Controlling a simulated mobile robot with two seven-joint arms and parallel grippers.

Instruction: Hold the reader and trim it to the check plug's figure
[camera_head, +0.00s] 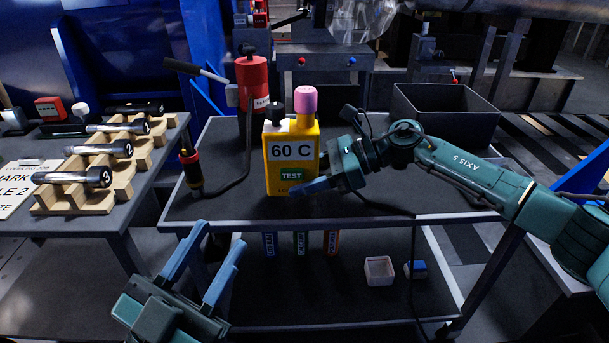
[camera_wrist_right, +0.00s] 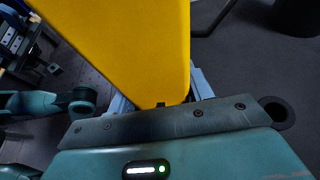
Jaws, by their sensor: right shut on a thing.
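The yellow reader (camera_head: 281,178) stands upright on the dark trolley top, its face showing "60 C" and a green TEST label. A pink plug-like piece (camera_head: 305,100) and a black knob (camera_head: 276,112) rise from its top. I cannot tell for certain which piece is the check plug. My right gripper (camera_head: 316,182) is shut on the reader's right side, low down. In the right wrist view the yellow body (camera_wrist_right: 135,45) fills the space between the fingers. My left gripper (camera_head: 207,262) is open and empty, in front of the trolley at lower left.
A red cylinder (camera_head: 252,82) and a black-and-red probe (camera_head: 190,168) on a cable stand left of the reader. A dark open bin (camera_head: 445,115) is behind right. Numbered rods lie on a wooden rack (camera_head: 120,180) at left. The lower shelf (camera_head: 340,300) holds small items.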

